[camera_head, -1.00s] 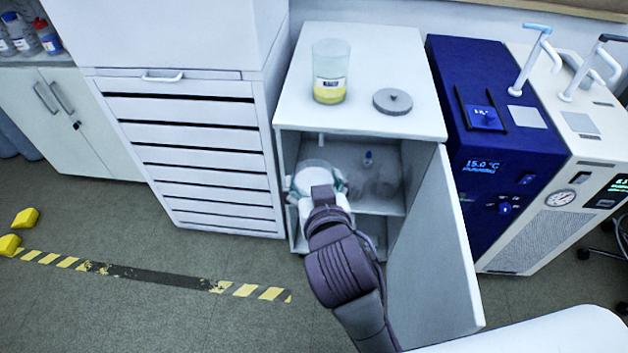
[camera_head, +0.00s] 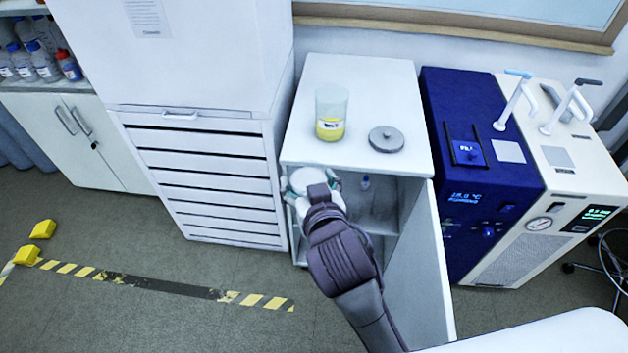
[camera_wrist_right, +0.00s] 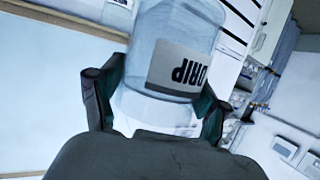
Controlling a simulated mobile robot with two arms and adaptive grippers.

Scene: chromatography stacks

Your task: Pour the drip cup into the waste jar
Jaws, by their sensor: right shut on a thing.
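The drip cup is a clear vessel with a white label reading DRIP, seen close up in the right wrist view (camera_wrist_right: 180,45). My right gripper (camera_wrist_right: 155,105) is shut around it, one finger on each side. In the head view the right gripper (camera_head: 314,192) holds the cup (camera_head: 306,180) in front of the cabinet, near its top front edge. I cannot tell what is in the cup. The waste jar (camera_head: 331,115) is a clear, open-topped, labelled jar with yellow liquid, upright on the cabinet top behind the gripper. My left gripper is not in view.
A grey round lid (camera_head: 386,139) lies on the cabinet top (camera_head: 375,85), right of the jar. The cabinet door (camera_head: 420,275) stands open beside my right arm. A blue chiller (camera_head: 480,180) stands to the right.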

